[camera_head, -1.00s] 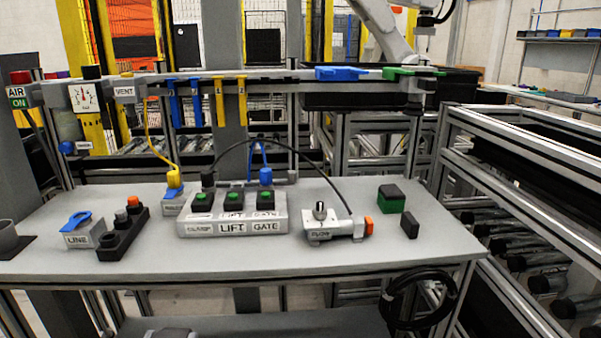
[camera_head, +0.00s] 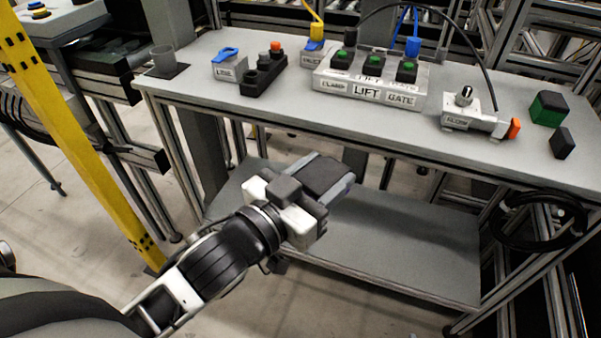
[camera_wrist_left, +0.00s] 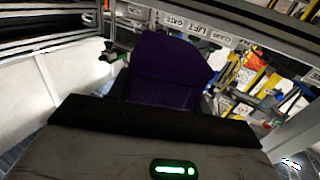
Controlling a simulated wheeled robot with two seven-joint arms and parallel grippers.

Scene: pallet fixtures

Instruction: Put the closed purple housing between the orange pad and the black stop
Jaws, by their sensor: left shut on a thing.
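The purple housing (camera_wrist_left: 165,70) fills the middle of the left wrist view, just beyond my gripper's dark front edge. My left gripper (camera_head: 330,182) is shut on it, in front of the bench and above the lower shelf. In the head view the held part looks almost black, and I cannot tell it clearly from the fingers. The orange pad (camera_head: 514,128) is on the right end of the flow block on the bench top. The black stop (camera_head: 562,143) stands to its right, with a bare gap between them. My right gripper is not in view.
A green block with a black top (camera_head: 548,107) stands behind the gap. The flow block (camera_head: 468,118) has a knob and a black cable. The button box (camera_head: 370,82) is at mid-bench. The bench's front edge (camera_head: 360,140) lies between my gripper and the top.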

